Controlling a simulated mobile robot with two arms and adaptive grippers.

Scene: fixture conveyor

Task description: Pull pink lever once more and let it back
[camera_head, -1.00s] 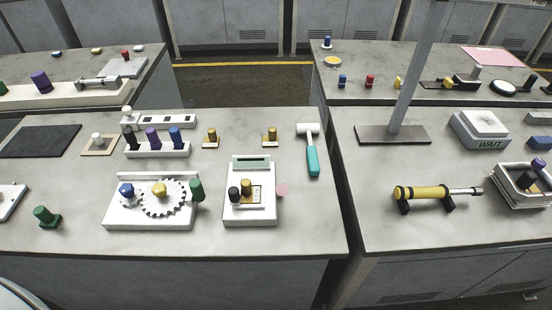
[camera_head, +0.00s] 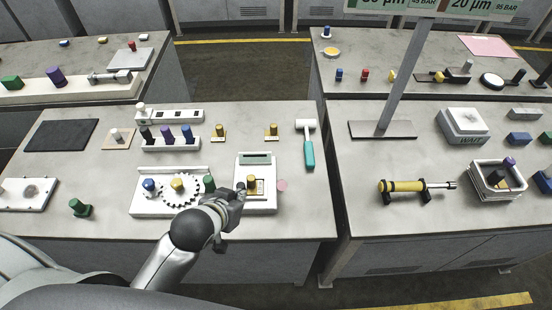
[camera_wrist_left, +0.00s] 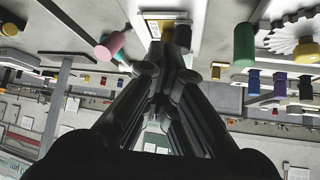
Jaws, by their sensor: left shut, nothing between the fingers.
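The pink lever (camera_head: 282,184) sticks out from the right side of a white box-like device (camera_head: 257,206) on the left bench. In the left wrist view the pink lever end (camera_wrist_left: 110,44) shows to the left of my fingers, apart from them. My left gripper (camera_head: 237,194) is at the left front of the device, shut and empty. In the left wrist view its fingers (camera_wrist_left: 168,50) point at the device, with a yellow knob (camera_wrist_left: 153,27) and a dark knob just beyond. The gripper hides part of the device in the head view. My right gripper is not in view.
A gear fixture (camera_head: 148,209) with a green knob (camera_head: 209,182) stands close left of my gripper. A teal-handled hammer (camera_head: 308,153) lies to the right behind the device. Bare bench lies right of the pink lever (camera_head: 310,205).

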